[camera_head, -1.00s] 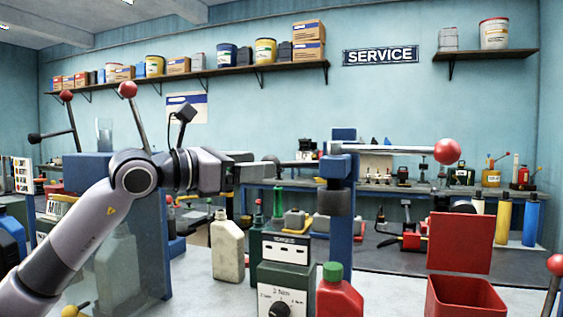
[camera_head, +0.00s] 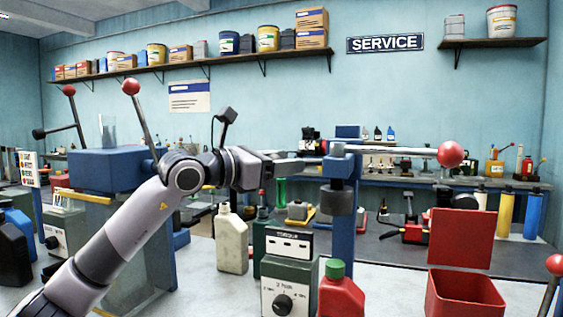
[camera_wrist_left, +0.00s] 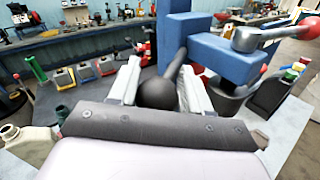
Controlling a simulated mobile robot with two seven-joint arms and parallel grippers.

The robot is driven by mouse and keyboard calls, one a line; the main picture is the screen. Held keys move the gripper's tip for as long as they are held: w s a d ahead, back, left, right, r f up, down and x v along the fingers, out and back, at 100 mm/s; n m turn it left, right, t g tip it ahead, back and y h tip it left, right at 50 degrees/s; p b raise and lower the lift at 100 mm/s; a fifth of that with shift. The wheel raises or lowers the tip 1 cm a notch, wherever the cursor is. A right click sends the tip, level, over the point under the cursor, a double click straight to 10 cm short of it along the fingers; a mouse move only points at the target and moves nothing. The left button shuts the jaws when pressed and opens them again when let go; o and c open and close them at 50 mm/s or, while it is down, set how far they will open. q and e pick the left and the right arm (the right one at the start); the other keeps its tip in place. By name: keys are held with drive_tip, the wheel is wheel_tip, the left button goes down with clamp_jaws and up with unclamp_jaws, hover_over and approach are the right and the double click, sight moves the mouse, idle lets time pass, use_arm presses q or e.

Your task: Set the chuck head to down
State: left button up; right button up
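The chuck head is a blue block (camera_head: 338,165) on a blue post, with a dark cylinder (camera_head: 336,202) under it and a near-level rod ending in a red ball (camera_head: 450,153) to the right. In the left wrist view the blue block (camera_wrist_left: 222,60) is close, ahead and to the right. A short lever with a black ball knob (camera_wrist_left: 158,94) reaches back from it. My left gripper (camera_head: 302,164) is just left of the block. Its two fingers (camera_wrist_left: 162,76) are spread on either side of the knob; contact is unclear. My right gripper is out of view.
A torque box (camera_head: 287,275) with a dial and a red jug (camera_head: 340,297) stand in front of the post. A pale jug (camera_head: 231,241) is below my arm. An open red bin (camera_head: 465,296) is at the right. A blue-topped press (camera_head: 110,168) stands at the left.

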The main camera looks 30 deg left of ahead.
use_arm(q)
wheel_tip(320, 180, down, 5)
drive_tip(key=b, duration=0.4)
drive_tip(key=shift+a+b, duration=0.15)
drive_tip(key=shift+b, duration=0.15)
clamp_jaws()
wheel_tip(320, 180, down, 6)
drive_tip(key=b, duration=0.5)
drive_tip(key=shift+a+r, duration=0.1)
drive_tip(key=shift+r, duration=0.1)
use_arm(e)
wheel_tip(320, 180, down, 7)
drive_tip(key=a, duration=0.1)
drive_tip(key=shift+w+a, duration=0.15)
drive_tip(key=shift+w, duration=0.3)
use_arm(q)
drive_tip(key=o, duration=1.2)
unclamp_jaws()
